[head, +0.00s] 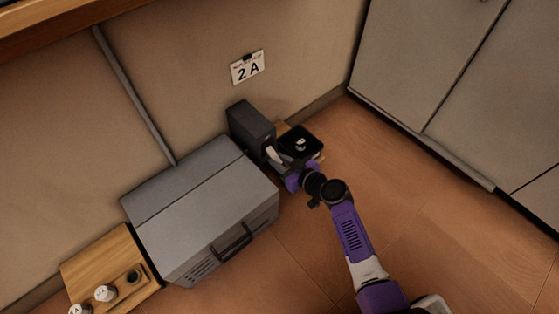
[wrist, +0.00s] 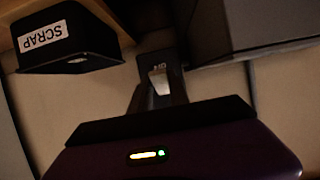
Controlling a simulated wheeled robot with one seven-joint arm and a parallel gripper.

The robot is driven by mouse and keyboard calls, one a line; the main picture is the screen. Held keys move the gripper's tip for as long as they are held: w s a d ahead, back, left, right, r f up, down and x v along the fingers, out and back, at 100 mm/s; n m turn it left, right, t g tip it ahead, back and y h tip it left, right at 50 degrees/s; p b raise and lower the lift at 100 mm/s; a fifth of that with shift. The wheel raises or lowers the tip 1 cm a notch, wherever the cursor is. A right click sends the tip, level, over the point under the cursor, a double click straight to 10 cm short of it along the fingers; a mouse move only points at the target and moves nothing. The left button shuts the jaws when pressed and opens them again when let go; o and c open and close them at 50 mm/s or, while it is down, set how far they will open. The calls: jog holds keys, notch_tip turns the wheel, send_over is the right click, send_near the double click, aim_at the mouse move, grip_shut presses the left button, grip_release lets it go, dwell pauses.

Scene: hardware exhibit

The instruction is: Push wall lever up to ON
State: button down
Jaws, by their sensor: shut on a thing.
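The wall lever unit is a dark box (head: 250,127) on the wall above the right end of the grey cabinet in the head view. Its face (wrist: 158,68) shows in the wrist view with a small label, upside down and too small to read surely. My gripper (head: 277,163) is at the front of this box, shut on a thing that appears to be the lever. A pale piece (head: 272,154) shows there, but I cannot tell whether it is the lever handle. The lever's angle is unclear, and my gripper and wrist hide part of it.
A black bin (head: 312,153) marked SCRAP (wrist: 66,45) stands close beside my gripper. The grey cabinet (head: 180,207) is on its left, beside a wooden stand (head: 92,265).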

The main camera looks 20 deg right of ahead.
aim_at(274, 155)
jog(key=shift+r+p, duration=0.1)
jog(key=shift+p, duration=0.2)
